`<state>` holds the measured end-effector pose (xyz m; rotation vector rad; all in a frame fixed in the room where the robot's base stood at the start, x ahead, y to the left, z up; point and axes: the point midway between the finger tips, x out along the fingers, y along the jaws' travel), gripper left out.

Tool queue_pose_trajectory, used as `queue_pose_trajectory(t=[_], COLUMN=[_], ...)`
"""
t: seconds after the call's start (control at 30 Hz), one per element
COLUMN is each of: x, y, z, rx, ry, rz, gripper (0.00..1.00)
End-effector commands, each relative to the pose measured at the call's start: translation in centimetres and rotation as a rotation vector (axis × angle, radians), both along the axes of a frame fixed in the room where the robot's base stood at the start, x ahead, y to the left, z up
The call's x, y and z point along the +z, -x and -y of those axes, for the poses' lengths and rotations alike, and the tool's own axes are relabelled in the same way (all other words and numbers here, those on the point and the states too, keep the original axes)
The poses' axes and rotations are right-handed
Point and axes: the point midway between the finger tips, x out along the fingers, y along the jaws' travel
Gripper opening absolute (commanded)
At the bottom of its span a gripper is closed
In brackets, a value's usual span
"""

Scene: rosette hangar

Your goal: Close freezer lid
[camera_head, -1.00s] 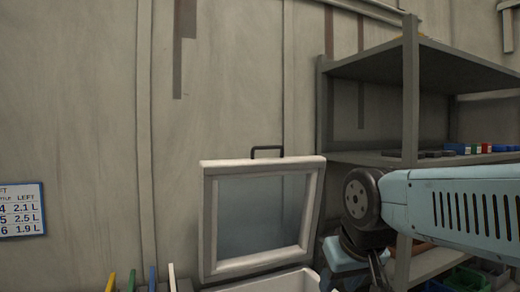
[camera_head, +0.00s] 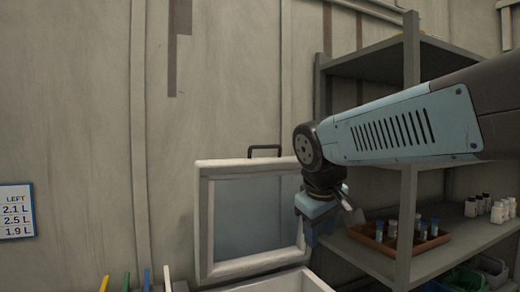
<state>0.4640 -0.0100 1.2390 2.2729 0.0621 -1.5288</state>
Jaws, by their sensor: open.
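The freezer lid (camera_head: 204,230) is a white frame with a bluish glass pane and stands raised, nearly upright, against the wall. A dark handle (camera_head: 265,148) sits on its top edge. The white freezer body (camera_head: 290,283) shows only in part at the bottom of the picture. My wrist hides the lid's upper right corner.
A grey metal shelf (camera_head: 410,90) stands at the right. It holds a brown tray (camera_head: 437,242) with small vials, several white bottles (camera_head: 500,211) and a green bin (camera_head: 462,280). Coloured upright pieces (camera_head: 126,282) show at lower left. A notice (camera_head: 16,212) hangs on the wall.

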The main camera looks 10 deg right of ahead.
Motion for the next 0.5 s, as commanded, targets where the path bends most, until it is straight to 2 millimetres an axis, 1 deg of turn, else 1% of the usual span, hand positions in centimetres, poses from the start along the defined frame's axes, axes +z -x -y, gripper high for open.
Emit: queue_pose_trajectory(t=[0.03,0.27,0.37,0.5], x=[1.0,5.6,7.5,10.0], y=[-1.6,-8.7,-12.0,-16.5], z=[0.0,-0.1,-0.5,-1.5], rx=[0.039,0.203,0.264,0.341], ry=[0.052,0.312,0.422,0.578], rz=[-0.019,-0.097,-0.129,-0.173], gripper=[0.42,0.42,0.42,0.42])
